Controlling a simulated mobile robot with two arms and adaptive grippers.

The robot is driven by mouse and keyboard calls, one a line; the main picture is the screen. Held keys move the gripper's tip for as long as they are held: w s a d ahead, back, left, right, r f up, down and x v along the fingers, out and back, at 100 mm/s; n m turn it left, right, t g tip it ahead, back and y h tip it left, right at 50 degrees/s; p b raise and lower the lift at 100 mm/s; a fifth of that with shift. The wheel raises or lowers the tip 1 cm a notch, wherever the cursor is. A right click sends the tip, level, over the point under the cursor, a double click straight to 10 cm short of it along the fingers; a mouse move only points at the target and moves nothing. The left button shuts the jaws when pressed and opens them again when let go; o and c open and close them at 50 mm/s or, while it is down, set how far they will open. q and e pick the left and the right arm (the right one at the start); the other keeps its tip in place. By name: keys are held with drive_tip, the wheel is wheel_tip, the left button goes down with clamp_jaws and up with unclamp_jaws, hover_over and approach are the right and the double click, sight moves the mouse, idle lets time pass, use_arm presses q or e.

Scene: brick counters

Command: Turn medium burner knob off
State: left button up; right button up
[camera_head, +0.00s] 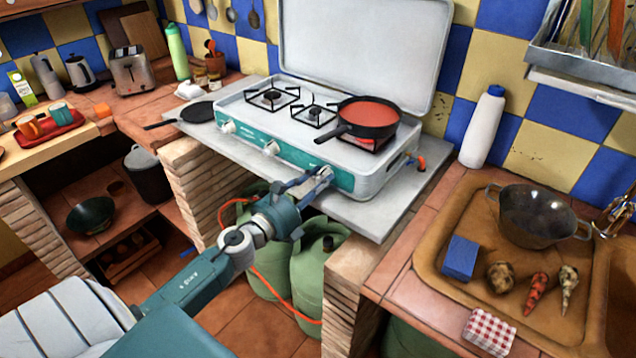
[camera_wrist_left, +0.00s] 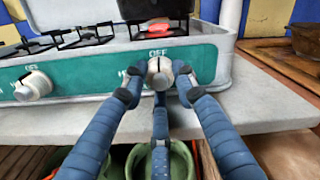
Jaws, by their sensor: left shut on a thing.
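A white camping stove (camera_head: 252,122) with a teal front panel stands on the counter. Its front carries a left knob (camera_head: 228,126), a middle knob (camera_head: 271,147) and a right knob (camera_head: 325,171). My left gripper (camera_head: 315,178) is shut on the right knob, which shows between the blue fingers in the left wrist view (camera_wrist_left: 159,72). The word OFF is printed above this knob. A black pan (camera_head: 372,118) with red contents sits on the right burner, with a red-orange glow below it. My right gripper is not in view.
A grey slab (camera_head: 376,212) projects below the stove front. Green gas bottles (camera_head: 318,262) with an orange hose stand beneath it. A white bottle (camera_head: 483,128) and a sink area with a metal pot (camera_head: 540,215) are at the right.

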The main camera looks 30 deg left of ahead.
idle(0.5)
use_arm(q)
drive_tip(key=o, duration=0.9)
drive_tip(key=shift+c, duration=0.2)
drive_tip(key=s+a, duration=0.1)
drive_tip(key=s, duration=1.1)
